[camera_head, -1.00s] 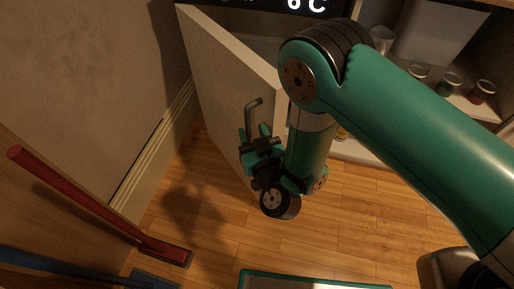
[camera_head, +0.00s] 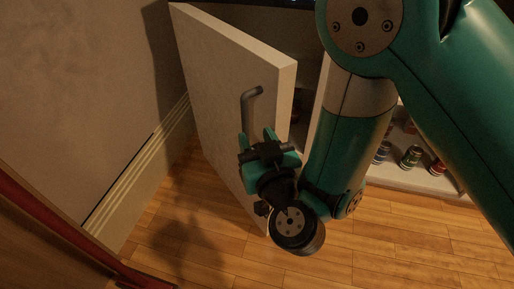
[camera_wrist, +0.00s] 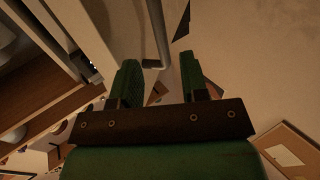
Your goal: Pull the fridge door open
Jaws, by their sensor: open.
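The fridge door (camera_head: 225,85) is a pale panel standing well ajar, swung toward the left. A grey bar handle (camera_head: 246,108) is mounted on its outer face. My gripper (camera_head: 257,136) is open in front of that face, at the lower part of the handle. In the wrist view the handle (camera_wrist: 159,35) runs down between the two green fingers (camera_wrist: 158,74), with gaps on both sides. Its bent lower end shows near the fingertips. I cannot tell how deep the bar sits between them.
Several small jars (camera_head: 410,157) stand on the pale bottom of the open cabinet interior at right, partly behind my arm. A wall with a skirting board (camera_head: 135,175) is left of the door. A red bar (camera_head: 65,232) lies lower left. Wooden floor (camera_head: 385,235) is clear below.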

